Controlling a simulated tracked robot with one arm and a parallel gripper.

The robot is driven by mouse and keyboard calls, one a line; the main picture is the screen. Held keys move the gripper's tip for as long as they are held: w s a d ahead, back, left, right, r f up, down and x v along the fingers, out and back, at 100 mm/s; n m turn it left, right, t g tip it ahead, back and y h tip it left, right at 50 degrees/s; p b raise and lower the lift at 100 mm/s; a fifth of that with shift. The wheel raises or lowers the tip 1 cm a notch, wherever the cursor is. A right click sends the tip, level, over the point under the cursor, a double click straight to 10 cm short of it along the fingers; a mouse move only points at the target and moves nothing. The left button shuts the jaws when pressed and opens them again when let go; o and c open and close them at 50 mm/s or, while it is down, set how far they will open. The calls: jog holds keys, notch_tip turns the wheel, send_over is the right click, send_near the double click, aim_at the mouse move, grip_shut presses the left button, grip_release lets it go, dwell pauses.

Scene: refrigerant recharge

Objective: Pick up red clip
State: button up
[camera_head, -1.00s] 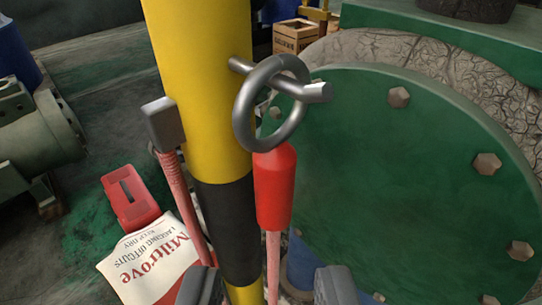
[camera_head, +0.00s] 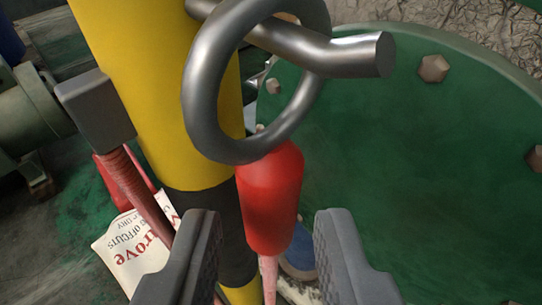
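The red clip (camera_head: 270,200) is a red, rounded body below a grey metal ring (camera_head: 198,95). The ring hangs on a metal peg (camera_head: 340,56) that sticks out from a yellow and black post (camera_head: 150,100). A pale red cord runs down from the clip's lower end. My gripper (camera_head: 268,228) is open, with one finger left of the red body and the other right of it.
A grey block (camera_head: 95,108) on a reddish cord stands left of the post, near my left finger. A large green bolted flange (camera_head: 420,170) fills the right side. A printed white sack (camera_head: 125,255) and green machinery (camera_head: 30,115) are at the left.

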aim_at(267, 212)
jog(key=shift+p+x, duration=1.15)
jog(key=shift+x, duration=0.55)
grip_shut()
